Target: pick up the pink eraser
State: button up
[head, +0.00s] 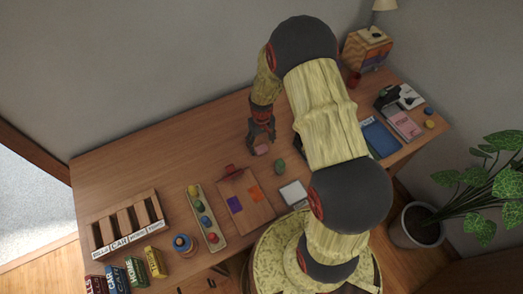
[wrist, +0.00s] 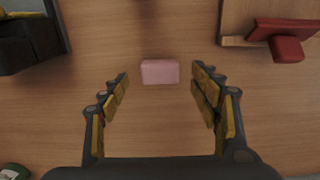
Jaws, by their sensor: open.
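The pink eraser (wrist: 160,71) is a small pale pink block lying flat on the wooden desk. In the wrist view it sits centred just beyond and between my gripper's fingertips (wrist: 160,77). The fingers are spread apart with a gap on each side of the eraser, and nothing is held. In the head view my gripper (head: 262,140) points down over the desk, with the eraser (head: 262,150) right at its fingertips. The eraser is partly beside the fingers there, and I cannot tell the exact height of the fingertips.
A clipboard (head: 258,209) with a red clip lies close by; its clip (wrist: 286,45) shows at upper right in the wrist view. A green object (head: 280,167) sits right of the eraser. A tray of balls (head: 196,219) stands further left. The desk left of my gripper is clear.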

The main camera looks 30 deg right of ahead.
notch_tip(320, 180, down, 2)
jog(key=shift+c, duration=0.4)
jog(key=c, duration=1.1)
jog(key=shift+c, duration=0.3)
